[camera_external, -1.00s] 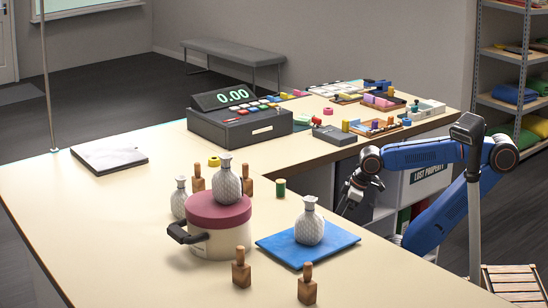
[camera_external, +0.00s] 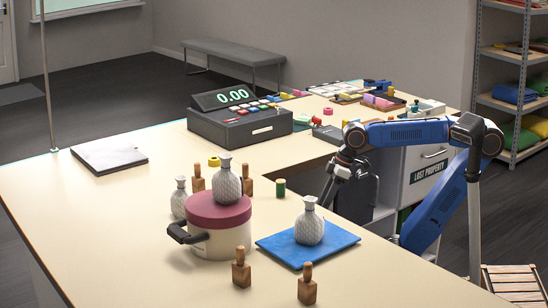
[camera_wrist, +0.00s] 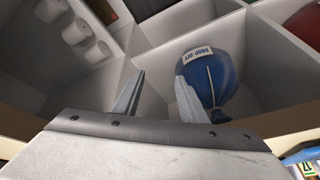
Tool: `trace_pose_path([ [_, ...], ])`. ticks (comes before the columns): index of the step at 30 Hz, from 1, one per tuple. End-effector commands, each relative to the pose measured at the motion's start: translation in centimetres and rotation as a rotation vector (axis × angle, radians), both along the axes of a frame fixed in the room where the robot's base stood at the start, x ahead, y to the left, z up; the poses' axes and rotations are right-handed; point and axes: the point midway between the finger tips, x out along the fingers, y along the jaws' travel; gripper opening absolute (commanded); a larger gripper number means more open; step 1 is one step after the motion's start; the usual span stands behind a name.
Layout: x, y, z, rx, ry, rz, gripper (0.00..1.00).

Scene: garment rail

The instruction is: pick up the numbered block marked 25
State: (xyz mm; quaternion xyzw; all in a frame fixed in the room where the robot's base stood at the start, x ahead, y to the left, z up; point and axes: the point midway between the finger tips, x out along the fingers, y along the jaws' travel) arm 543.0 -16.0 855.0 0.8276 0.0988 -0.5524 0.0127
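No block with a readable number 25 shows in either view. Small wooden blocks with upright handles stand on the counter, two of them at the front (camera_external: 241,270) (camera_external: 307,286) and others behind the pot; no numbers can be read on them. My gripper (camera_external: 331,200) points down beside the counter's inner edge, right of the small green cylinder (camera_external: 281,188). In the wrist view my gripper (camera_wrist: 157,95) has its two fingers apart with nothing between them, above a compartmented unit.
A blue bag (camera_wrist: 202,82) labelled "DROP-OFF" lies in a compartment, with white rolls (camera_wrist: 82,34) to its left. On the counter (camera_external: 110,215) are a lidded pot (camera_external: 222,240), silvery bottles, a blue mat (camera_external: 275,248) and a cash register (camera_external: 240,127). Front left counter is clear.

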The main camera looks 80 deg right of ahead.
Motion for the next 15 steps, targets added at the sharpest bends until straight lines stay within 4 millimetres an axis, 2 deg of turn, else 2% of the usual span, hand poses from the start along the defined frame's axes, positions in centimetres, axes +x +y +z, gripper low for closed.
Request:
trace_pose_path([
  [1, 1.4, 1.5, 2.2, 0.02, 0.004, 0.046, 0.39],
  [6, 4.9, 6.9, 9.3, 0.092, 0.014, 0.215, 0.39],
  [12, 8.2, 13.4, 16.4, 0.135, 0.019, 0.407, 0.39],
  [15, 9.6, 16.6, 19.2, 0.13, 0.019, 0.493, 0.39],
])
